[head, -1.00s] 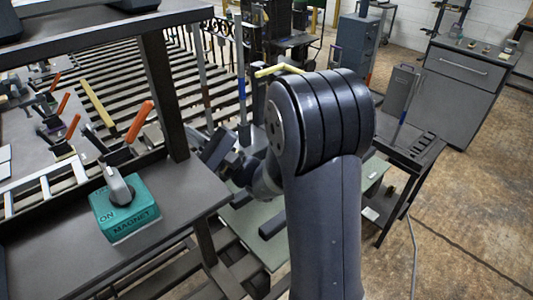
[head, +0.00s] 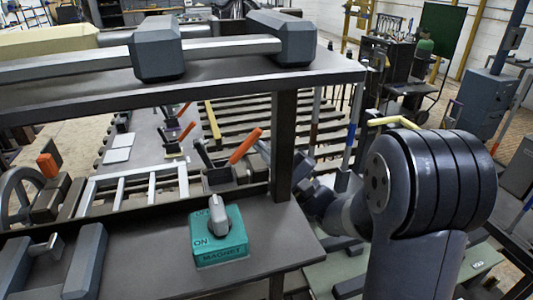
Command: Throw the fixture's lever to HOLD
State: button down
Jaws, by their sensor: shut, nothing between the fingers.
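A teal block marked MAGNET (head: 220,252) sits on the grey shelf (head: 275,237), with ON and OFF on its top. A grey lever (head: 218,215) rises from it and leans toward the OFF lettering, which it partly covers. I cannot read the word HOLD anywhere. My gripper (head: 303,168) is at the end of my arm, behind and right of the block, by the dark shelf post. It is shut and apart from the lever. The post hides part of it, and its fingertips are not clear.
The upright shelf post (head: 283,145) stands between the block and the slatted table. An upper shelf (head: 330,66) with grey dumbbell-shaped bars crosses above. Orange-handled clamps (head: 245,146) and a white ladder-like frame (head: 120,190) lie behind. A grey bracket (head: 55,258) stands left on the shelf.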

aim_at(250, 139)
jog(key=shift+r, duration=0.2)
jog(key=shift+s+a+r+n+g+b, duration=0.15)
jog(key=shift+a+r+n+g, duration=0.2)
jog(key=shift+n+g, duration=0.3)
jog(key=shift+s+a+r+n+g+b, duration=0.15)
jog(key=shift+r+n+g, duration=0.3)
jog(key=shift+n, duration=0.3)
jog(key=n, duration=0.1)
jog(key=a+r+n+g+h, duration=0.1)
jog(key=a+r+n+g+b, duration=0.1)
jog(key=shift+s+a+r, duration=0.1)
jog(key=shift+s+a, duration=0.05)
jog(key=shift+s, duration=0.1)
jog(key=shift+s+a+r+n+g+h, duration=0.25)
jog(key=shift+a+n+g+h, duration=0.1)
jog(key=shift+a+n+h, duration=0.4)
jog(key=shift+s+a+r+n+g+h, duration=0.15)
jog(key=shift+a+r+n+g+h, duration=0.2)
jog(key=shift+a+n+h, duration=0.35)
jog(key=shift+s+a+r+n+g+h, duration=0.2)
jog(key=shift+a+n+g+h, duration=0.2)
jog(key=shift+a+n+h, duration=0.35)
